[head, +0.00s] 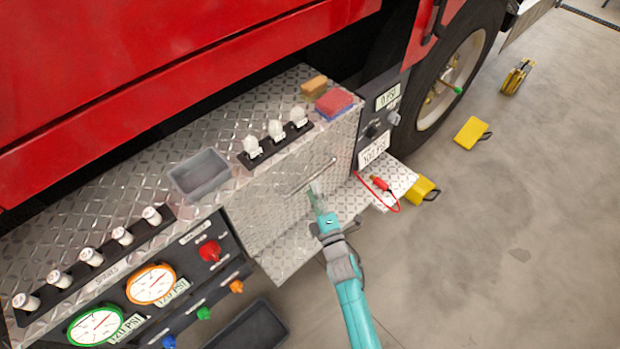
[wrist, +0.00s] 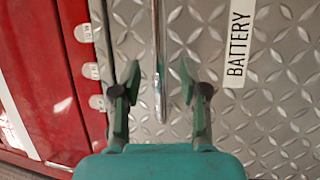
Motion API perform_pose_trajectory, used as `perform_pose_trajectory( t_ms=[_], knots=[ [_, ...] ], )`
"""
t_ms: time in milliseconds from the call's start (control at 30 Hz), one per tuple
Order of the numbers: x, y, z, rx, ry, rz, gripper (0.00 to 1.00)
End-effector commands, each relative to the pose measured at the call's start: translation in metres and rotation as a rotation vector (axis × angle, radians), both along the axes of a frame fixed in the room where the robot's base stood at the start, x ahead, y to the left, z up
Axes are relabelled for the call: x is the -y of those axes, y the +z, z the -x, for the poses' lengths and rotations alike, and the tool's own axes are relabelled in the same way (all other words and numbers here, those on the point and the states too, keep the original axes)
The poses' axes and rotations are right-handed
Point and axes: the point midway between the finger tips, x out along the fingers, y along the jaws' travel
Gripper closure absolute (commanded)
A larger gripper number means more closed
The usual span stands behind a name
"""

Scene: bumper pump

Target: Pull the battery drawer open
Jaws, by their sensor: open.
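The battery drawer (head: 275,212) has a diamond-plate metal front on the side of the red truck, and it looks flush with the panel. Its thin metal bar handle (head: 325,166) runs along the upper part of the front. In the wrist view the handle (wrist: 160,50) runs upright in the picture, beside a white BATTERY label (wrist: 238,45). My gripper (head: 314,192) is open just in front of the drawer, by the handle. In the wrist view its two green fingers (wrist: 160,95) stand apart on either side of the bar, with gaps; I cannot tell their exact depth.
A diamond-plate step (head: 300,252) juts out below the drawer. A red cable clamp (head: 380,183) lies on the plate to the right. A grey bin (head: 200,174) and a red block (head: 334,102) sit on the ledge above. Yellow chocks (head: 471,132) lie on open floor.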

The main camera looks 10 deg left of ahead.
Motion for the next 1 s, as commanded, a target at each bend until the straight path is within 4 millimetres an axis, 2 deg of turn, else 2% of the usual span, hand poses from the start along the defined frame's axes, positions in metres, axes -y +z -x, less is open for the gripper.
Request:
perform_pose_trajectory(
  t_ms=[100, 300, 733, 900, 1000],
  knots=[
    [-0.010, 0.004, -0.017, 0.000, 0.000, -0.001, 0.57],
    [-0.019, 0.007, -0.035, 0.000, 0.000, 0.000, 0.57],
    [-0.023, 0.008, -0.041, -0.001, -0.001, 0.000, 0.57],
    [-0.022, 0.008, -0.041, -0.001, -0.001, -0.001, 0.99],
    [-0.022, 0.008, -0.041, -0.001, -0.001, 0.000, 1.00]
  ],
)
